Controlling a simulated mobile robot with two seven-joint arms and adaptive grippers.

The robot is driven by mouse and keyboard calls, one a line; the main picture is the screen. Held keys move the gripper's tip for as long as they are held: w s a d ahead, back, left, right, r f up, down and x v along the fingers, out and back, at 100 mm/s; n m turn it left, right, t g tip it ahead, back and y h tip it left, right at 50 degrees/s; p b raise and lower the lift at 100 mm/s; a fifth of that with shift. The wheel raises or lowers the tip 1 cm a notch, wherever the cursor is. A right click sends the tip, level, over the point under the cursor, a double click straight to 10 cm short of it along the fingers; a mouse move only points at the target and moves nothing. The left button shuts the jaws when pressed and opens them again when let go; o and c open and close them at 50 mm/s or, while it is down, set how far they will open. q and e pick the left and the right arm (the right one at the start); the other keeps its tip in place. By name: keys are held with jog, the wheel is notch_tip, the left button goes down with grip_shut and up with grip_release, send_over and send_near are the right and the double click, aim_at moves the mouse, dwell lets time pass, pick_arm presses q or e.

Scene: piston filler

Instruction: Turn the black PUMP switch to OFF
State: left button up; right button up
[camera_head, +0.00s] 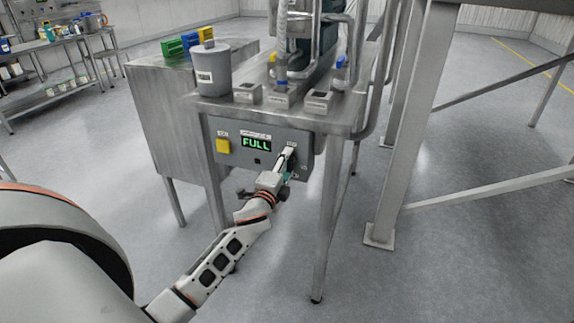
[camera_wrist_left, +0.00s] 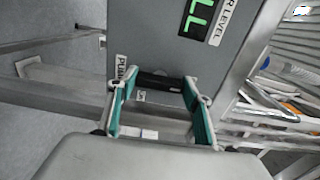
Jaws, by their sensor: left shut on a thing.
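The black PUMP switch (camera_wrist_left: 158,81) shows in the left wrist view between the two green-padded fingers of my left gripper (camera_wrist_left: 160,105). It sits on the grey control panel (camera_wrist_left: 150,30), beside a PUMP label. The left gripper is shut on the switch, with a finger at either end of it. In the head view the left gripper (camera_head: 284,165) reaches the right side of the panel (camera_head: 230,160) and largely hides the switch. The switch's exact setting cannot be told. My right gripper is not in view.
The panel also carries a yellow button (camera_head: 223,146) and a green display (camera_head: 256,144) reading FULL. Above it, a steel table (camera_head: 345,128) holds a grey container (camera_head: 208,70) and pipes. A steel frame post (camera_head: 402,130) stands to the right. Open floor lies in front.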

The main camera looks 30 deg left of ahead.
pick_arm(q)
jog(key=o, duration=1.1)
jog(key=v, duration=1.2)
jog(key=shift+s+a, duration=0.1)
jog(key=s+d+f+n+g+h, duration=0.2)
jog(key=s+d+f+n, duration=0.1)
jog(key=s+d+f, duration=0.4)
jog(key=s+d+f+n+g+h, duration=0.2)
jog(key=s+d+f+n, duration=0.2)
jog(key=s+d+f, duration=0.2)
jog(key=s+d+f+n+g+h, duration=0.2)
jog(key=s+d+f, duration=0.5)
jog(key=f, duration=0.5)
jog(key=shift+s+d+f+n+g+h, duration=0.15)
jog(key=shift+s+f+n+g+h, duration=0.1)
jog(key=shift+s+n, duration=0.35)
jog(key=shift+s+d+f+n+g+h, duration=0.15)
jog(key=shift+s+n+h, duration=0.2)
jog(key=shift+s, duration=0.35)
